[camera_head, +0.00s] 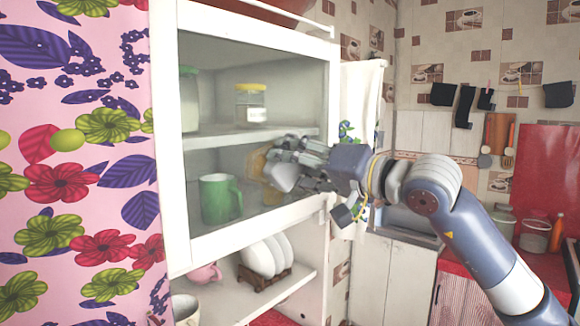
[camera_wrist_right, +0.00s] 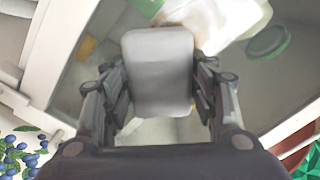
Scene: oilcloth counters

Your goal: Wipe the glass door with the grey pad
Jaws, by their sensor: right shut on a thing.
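The glass door (camera_head: 252,236) has a white frame and closes the upper part of a white cabinet in the head view. Its frame also shows in the right wrist view (camera_wrist_right: 50,50). My right gripper (camera_head: 300,163) is in front of the right part of the pane. It is shut on the grey pad (camera_wrist_right: 158,72), a rounded block held between the two fingers. The pad also shows in the head view (camera_head: 284,177), its face turned to the glass. I cannot tell whether it touches the pane. My left gripper is not in view.
Behind the glass stand a green mug (camera_head: 217,200) and a jar with a yellow lid (camera_head: 251,104). White plates (camera_head: 262,258) stand in a rack on the open shelf below. A flowered pink curtain (camera_head: 75,180) hangs at the left.

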